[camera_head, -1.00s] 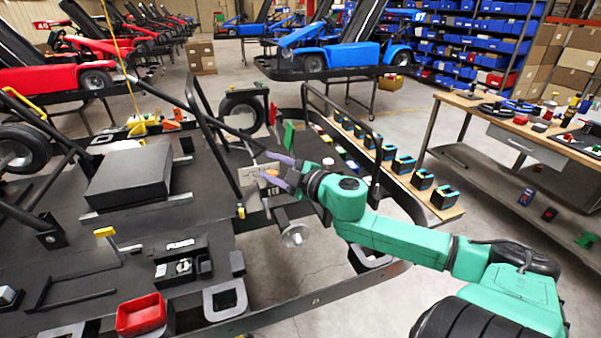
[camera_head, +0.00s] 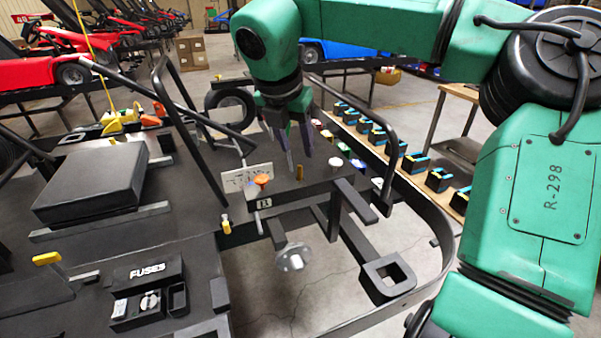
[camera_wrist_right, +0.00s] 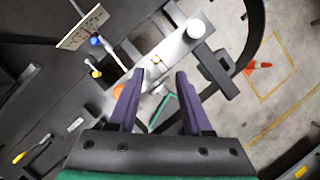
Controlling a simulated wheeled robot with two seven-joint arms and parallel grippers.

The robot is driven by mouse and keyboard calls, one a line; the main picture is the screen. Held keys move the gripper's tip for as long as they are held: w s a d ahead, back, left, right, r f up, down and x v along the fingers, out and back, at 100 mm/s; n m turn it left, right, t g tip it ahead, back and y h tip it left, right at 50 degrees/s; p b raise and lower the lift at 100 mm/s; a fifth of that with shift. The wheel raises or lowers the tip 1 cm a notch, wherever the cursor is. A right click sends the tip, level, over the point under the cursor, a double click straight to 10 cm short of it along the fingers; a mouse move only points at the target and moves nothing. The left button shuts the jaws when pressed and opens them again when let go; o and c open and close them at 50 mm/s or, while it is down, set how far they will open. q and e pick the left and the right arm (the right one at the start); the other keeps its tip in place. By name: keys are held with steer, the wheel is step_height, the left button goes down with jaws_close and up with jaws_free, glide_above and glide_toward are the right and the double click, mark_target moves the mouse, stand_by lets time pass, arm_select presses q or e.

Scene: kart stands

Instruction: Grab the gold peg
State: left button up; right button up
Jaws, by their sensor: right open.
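The gold peg (camera_head: 299,172) stands upright on a dark block (camera_head: 320,185) on the kart frame, between an orange knob (camera_head: 261,180) and a white knob (camera_head: 335,161). My right gripper (camera_head: 299,162) points down just over the peg, its purple fingers apart. In the right wrist view, the small gold peg (camera_wrist_right: 156,59) appears just beyond the gap between the open fingertips (camera_wrist_right: 160,73). The gripper holds nothing. My left gripper is not in view.
A white sign (camera_head: 246,178) stands left of the block. Black tubular rails (camera_head: 385,140) rise to the right. A fuse box (camera_head: 148,285) and a black seat-like pad (camera_head: 103,180) lie on the left. Blue-and-black blocks (camera_head: 415,163) line a bench beyond the rails.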

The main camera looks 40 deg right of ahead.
mark_target(299, 166)
steer(key=p+x, duration=0.3)
steer(key=x, duration=0.3)
steer(key=shift+w+a+f, duration=0.1)
steer(key=shift+w+f, duration=0.1)
steer(key=shift+w, duration=0.05)
steer(key=shift+w+f, duration=0.1)
steer(key=shift+f, duration=0.25)
steer(key=c, duration=0.7)
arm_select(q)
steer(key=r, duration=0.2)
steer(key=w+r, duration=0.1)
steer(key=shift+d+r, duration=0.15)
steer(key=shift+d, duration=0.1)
arm_select(e)
steer(key=shift+r, duration=0.1)
jaws_close()
